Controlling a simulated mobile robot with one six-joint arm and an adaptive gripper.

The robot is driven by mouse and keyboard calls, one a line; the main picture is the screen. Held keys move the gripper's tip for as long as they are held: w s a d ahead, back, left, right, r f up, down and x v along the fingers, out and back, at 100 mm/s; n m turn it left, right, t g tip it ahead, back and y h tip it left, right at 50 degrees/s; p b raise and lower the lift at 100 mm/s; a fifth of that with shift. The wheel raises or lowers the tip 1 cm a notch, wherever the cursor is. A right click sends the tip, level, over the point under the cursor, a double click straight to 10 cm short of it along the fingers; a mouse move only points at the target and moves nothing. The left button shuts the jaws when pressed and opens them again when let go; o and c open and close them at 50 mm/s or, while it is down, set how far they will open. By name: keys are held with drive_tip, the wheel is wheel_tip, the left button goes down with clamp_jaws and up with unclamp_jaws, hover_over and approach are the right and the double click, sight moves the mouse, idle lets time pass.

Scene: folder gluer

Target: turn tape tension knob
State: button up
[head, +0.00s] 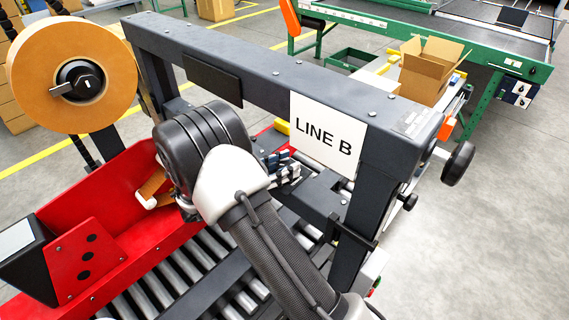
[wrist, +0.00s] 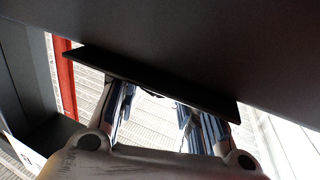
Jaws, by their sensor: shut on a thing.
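The tape roll (head: 38,75) stands upright at the upper left of the head view. A black knob with a light pointer (head: 78,84) sits at its hub. My gripper (head: 284,168) is under the dark crossbeam, well to the right of the roll and apart from this knob. In the wrist view, my gripper (wrist: 166,98) has two spaced fingers whose tips meet or pass behind a dark flat plate (wrist: 150,82). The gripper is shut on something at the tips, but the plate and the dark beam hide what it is.
The crossbeam (head: 270,75) with a LINE B sign (head: 327,133) spans above my wrist. A red trough (head: 110,190) and rollers (head: 185,262) lie below. A black handwheel (head: 458,163) juts out at right. An open carton (head: 430,70) stands behind. Floor at right is clear.

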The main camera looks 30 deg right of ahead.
drive_tip(key=shift+m+g, duration=1.2)
drive_tip(key=shift+g, duration=1)
drive_tip(key=o, duration=1)
drive_tip(key=shift+o, duration=0.2)
